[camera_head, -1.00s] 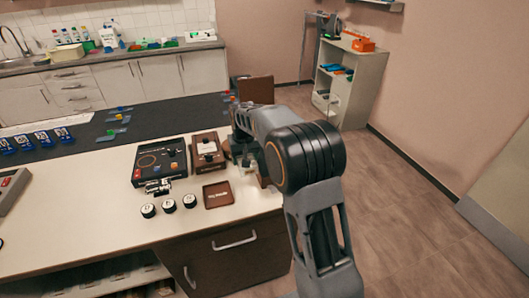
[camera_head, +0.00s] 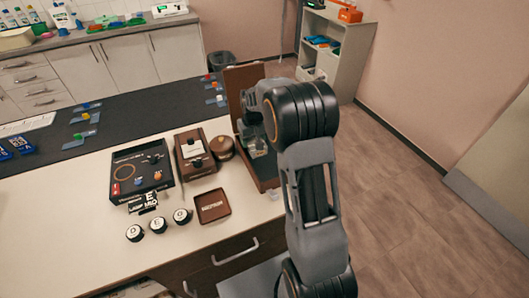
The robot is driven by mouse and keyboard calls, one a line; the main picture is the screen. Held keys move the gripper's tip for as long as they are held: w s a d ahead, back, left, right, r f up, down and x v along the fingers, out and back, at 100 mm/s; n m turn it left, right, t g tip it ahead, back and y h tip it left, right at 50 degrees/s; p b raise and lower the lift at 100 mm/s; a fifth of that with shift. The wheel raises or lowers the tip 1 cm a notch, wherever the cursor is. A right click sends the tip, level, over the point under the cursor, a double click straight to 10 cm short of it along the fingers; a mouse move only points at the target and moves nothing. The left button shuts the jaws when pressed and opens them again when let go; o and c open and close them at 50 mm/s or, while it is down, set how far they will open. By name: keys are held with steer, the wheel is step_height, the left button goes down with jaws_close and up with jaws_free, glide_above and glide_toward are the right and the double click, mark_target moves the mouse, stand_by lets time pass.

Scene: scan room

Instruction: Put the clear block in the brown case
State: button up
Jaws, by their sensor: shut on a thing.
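The brown case (camera_head: 266,176) stands open at the right end of the table, its lid (camera_head: 236,83) raised at the back. My gripper (camera_head: 257,151) is over the case, partly hidden behind my own arm. It is shut on a small pale, see-through thing that looks like the clear block (camera_head: 259,153). The block appears above or within the case's opening; I cannot tell whether it touches the case floor. My arm hides part of the case's right side.
Left of the case are a round brown container (camera_head: 222,147), a brown box with a pale label (camera_head: 194,150) and a black panel (camera_head: 141,170). A small brown tray (camera_head: 212,206) and three black-and-white round pieces (camera_head: 157,225) lie in front. The front left tabletop is clear.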

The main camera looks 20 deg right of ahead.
glide_above(265, 158)
steer(key=f, duration=0.5)
steer(key=shift+s+a+p, duration=0.2)
steer(key=shift+a+p, duration=0.1)
steer(key=shift+a, duration=0.1)
steer(key=f, duration=0.1)
steer(key=f+p, duration=0.1)
steer(key=shift+s+d+f, duration=0.1)
steer(key=shift+d+f, duration=0.25)
steer(key=shift+f, duration=0.5)
steer(key=shift+f, duration=0.15)
steer(key=o, duration=1.3)
